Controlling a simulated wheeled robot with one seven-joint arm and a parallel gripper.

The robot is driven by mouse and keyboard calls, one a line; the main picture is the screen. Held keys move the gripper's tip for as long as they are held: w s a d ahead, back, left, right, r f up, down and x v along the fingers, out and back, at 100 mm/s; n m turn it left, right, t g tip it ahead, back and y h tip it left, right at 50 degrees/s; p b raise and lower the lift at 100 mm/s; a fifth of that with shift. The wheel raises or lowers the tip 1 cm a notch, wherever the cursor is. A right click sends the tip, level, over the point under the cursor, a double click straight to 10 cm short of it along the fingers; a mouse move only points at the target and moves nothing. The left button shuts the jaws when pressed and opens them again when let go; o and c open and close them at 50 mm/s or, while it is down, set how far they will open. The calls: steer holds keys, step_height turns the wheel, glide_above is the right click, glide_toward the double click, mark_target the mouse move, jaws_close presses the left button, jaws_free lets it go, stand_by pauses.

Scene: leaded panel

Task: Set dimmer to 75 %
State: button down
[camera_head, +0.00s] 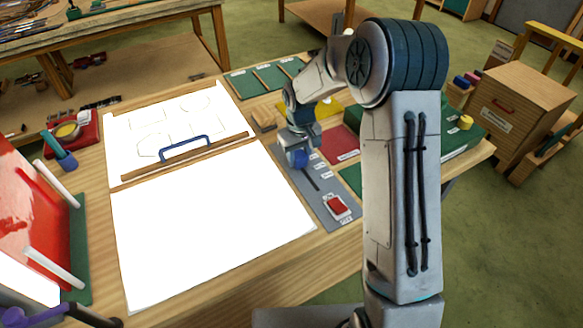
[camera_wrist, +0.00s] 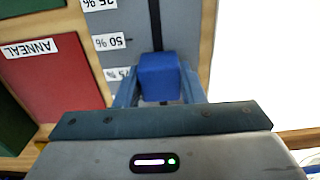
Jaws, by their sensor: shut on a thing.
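The dimmer is a grey panel (camera_head: 322,202) on the bench with a dark slot and a blue slider knob (camera_wrist: 160,76). My gripper (camera_head: 297,158) is over the panel's far part. In the wrist view its two blue fingers stand on either side of the knob and are shut on it. Upside-down labels run beside the slot: 25 % (camera_wrist: 98,4), 50 % (camera_wrist: 109,42) and 75 % (camera_wrist: 117,74). The knob looks about level with the 75 % label. The knob hides its exact mark on the scale, and my gripper covers the panel beyond it.
A red switch (camera_head: 338,206) sits at the panel's near end. A red ANNEAL plate (camera_wrist: 52,75) lies beside the panel.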

mark_target(298, 152)
steer(key=shift+w+a, duration=0.2)
steer(key=shift+w, duration=0.15)
steer(key=c, duration=0.9)
jaws_free()
steer(key=shift+r+b, duration=0.85)
steer(key=shift+r, duration=6.1)
